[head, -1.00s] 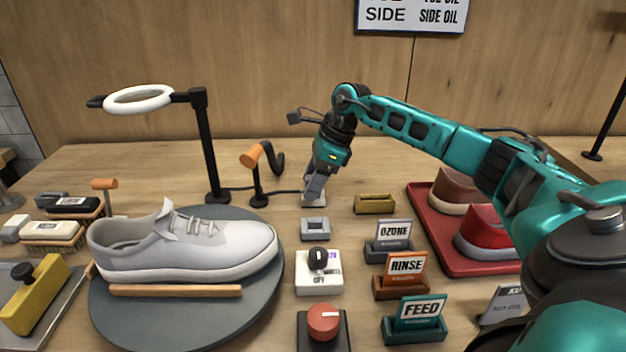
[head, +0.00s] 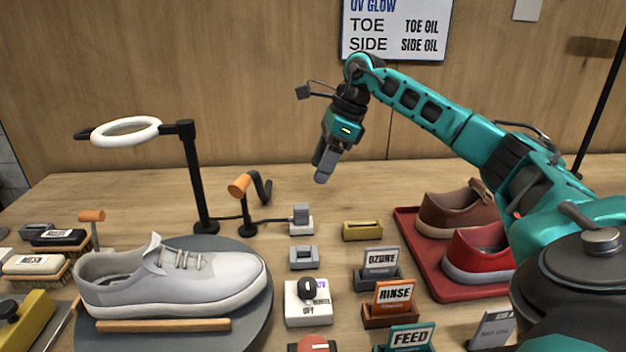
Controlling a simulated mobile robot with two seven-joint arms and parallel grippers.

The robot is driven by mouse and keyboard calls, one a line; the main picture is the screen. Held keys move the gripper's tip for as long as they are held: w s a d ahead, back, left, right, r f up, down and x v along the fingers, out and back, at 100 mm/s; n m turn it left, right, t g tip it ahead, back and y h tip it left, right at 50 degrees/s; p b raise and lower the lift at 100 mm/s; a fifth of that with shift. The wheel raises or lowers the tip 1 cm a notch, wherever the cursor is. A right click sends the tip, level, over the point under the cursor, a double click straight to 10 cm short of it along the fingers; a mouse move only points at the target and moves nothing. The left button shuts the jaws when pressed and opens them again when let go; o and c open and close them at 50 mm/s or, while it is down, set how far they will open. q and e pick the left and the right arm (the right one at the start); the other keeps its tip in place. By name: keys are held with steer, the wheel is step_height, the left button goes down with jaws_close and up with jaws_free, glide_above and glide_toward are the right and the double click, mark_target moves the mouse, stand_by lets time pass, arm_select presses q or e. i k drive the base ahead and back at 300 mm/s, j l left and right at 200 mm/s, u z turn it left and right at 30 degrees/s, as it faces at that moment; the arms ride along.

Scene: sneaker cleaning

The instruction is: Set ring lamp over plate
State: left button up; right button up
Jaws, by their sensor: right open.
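The white ring lamp (head: 126,131) hangs on a black post (head: 201,185) at the back left. Its ring is above and behind the grey sneaker (head: 170,278). The sneaker rests on the round dark grey plate (head: 258,305), with a wooden bar (head: 165,325) along its near side. An orange-handled black lever (head: 241,187) stands right of the lamp post. My right gripper (head: 322,172) is open and empty, raised above the back of the table, right of the lever. A small grey-and-white switch (head: 301,218) stands below it. My left gripper is not in view.
Brushes (head: 36,265) lie at the left. A switch box with a black knob (head: 307,300) and the OZONE (head: 381,262), RINSE (head: 394,297) and FEED (head: 408,336) card holders stand right of the plate. A red tray (head: 428,270) holds brown and red shoes.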

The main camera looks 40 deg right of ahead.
mark_target(185, 128)
steer(key=k+j, duration=0.35)
steer(key=j, duration=0.15)
steer(key=k+j, duration=0.35)
steer(key=j, duration=0.2)
